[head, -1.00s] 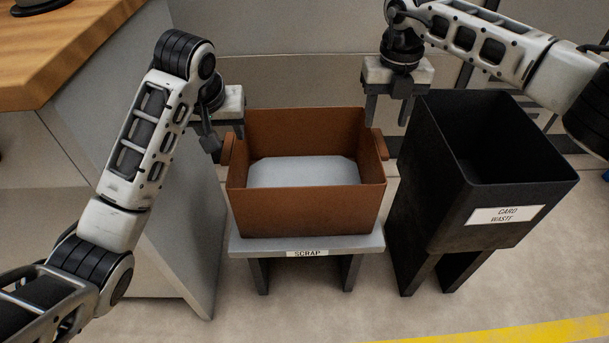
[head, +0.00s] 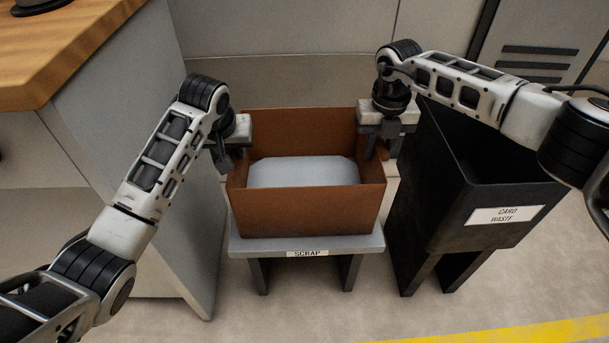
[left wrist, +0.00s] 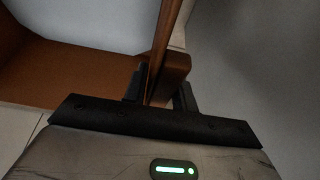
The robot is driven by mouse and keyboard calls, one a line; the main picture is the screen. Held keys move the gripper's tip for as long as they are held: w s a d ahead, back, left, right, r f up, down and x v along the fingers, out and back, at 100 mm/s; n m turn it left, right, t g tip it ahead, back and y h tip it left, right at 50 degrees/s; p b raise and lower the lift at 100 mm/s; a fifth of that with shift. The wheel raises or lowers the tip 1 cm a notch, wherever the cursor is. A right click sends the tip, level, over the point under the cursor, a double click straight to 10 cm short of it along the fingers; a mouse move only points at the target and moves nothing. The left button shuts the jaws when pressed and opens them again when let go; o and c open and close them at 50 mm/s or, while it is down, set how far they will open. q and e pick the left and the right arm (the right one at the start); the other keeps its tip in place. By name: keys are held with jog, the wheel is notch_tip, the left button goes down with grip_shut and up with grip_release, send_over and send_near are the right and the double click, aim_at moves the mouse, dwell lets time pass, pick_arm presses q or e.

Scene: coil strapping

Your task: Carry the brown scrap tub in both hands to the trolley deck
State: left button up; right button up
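The brown scrap tub (head: 305,212) sits upright on a low grey stand (head: 248,244) labelled SCRAP. My left gripper (head: 229,160) is at the tub's left side wall. In the left wrist view its fingers (left wrist: 160,92) are spread, one on each side of the wall and wooden-brown handle (left wrist: 174,76). My right gripper (head: 383,150) is at the tub's right side wall, fingers apart and pointing down, one inside the rim and one outside. The right handle is largely hidden by this gripper. No trolley deck is visible.
A black card waste bin (head: 470,235) stands close to the right of the tub, under my right arm. A grey cabinet with a wooden top (head: 70,45) stands at the left. A wall is behind. Floor with a yellow stripe (head: 500,332) is open in front.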

pick_arm(q)
grip_shut()
pick_arm(e)
grip_shut()
dwell(0.8)
pick_arm(q)
jog(key=shift+w+r, duration=0.1)
jog(key=shift+r, duration=0.15)
pick_arm(e)
jog(key=shift+w+r, duration=0.1)
jog(key=shift+r, duration=0.15)
